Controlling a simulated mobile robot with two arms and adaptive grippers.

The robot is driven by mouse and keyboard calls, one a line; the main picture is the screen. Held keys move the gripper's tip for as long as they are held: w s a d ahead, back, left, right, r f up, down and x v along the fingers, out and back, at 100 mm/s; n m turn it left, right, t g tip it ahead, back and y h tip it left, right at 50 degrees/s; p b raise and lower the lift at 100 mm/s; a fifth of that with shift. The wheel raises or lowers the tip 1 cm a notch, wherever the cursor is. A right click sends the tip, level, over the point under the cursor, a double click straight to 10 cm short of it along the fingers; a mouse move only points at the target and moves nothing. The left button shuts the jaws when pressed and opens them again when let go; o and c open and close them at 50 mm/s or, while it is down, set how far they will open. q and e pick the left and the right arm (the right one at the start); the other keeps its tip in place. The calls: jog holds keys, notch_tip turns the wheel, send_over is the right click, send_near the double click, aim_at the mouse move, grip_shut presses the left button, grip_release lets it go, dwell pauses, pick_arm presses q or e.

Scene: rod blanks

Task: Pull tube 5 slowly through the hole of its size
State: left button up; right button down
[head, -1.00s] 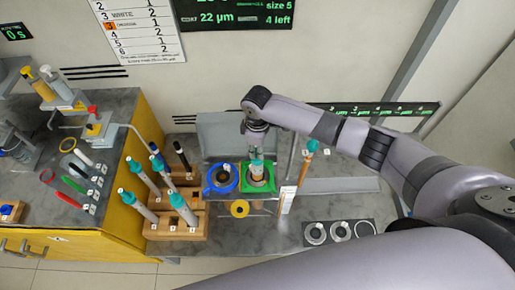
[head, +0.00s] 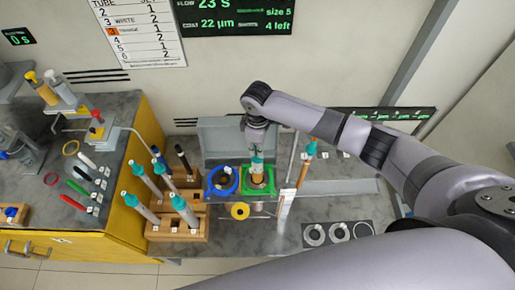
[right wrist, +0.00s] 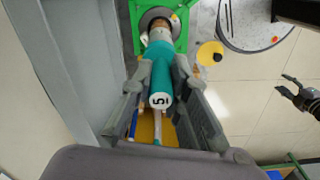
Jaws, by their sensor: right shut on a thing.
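Tube 5 (right wrist: 160,75) has a teal end marked 5 in the right wrist view. In the head view its teal end (head: 257,163) stands upright over the green plate (head: 270,187), with a tan part below. The green plate (right wrist: 182,38) has a dark round hole, and the tube's far end lines up with it. How deep the tube sits is hidden. My right gripper (right wrist: 160,92) is shut on the tube near its marked end. My left gripper (right wrist: 289,88) shows at the right edge of the right wrist view, fingers apart and empty.
A blue ring (head: 222,181) is left of the green plate. A wooden rack (head: 180,227) holds several teal-capped tubes. A thin upright rod with an orange-and-teal tube (head: 307,160) is close on the right. Metal rings (head: 314,235) lie at the front right.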

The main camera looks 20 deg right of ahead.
jog(key=shift+r, duration=4.75)
notch_tip(320, 180, up, 10)
jog(key=shift+r, duration=0.2)
notch_tip(320, 180, up, 3)
jog(key=shift+r, duration=0.1)
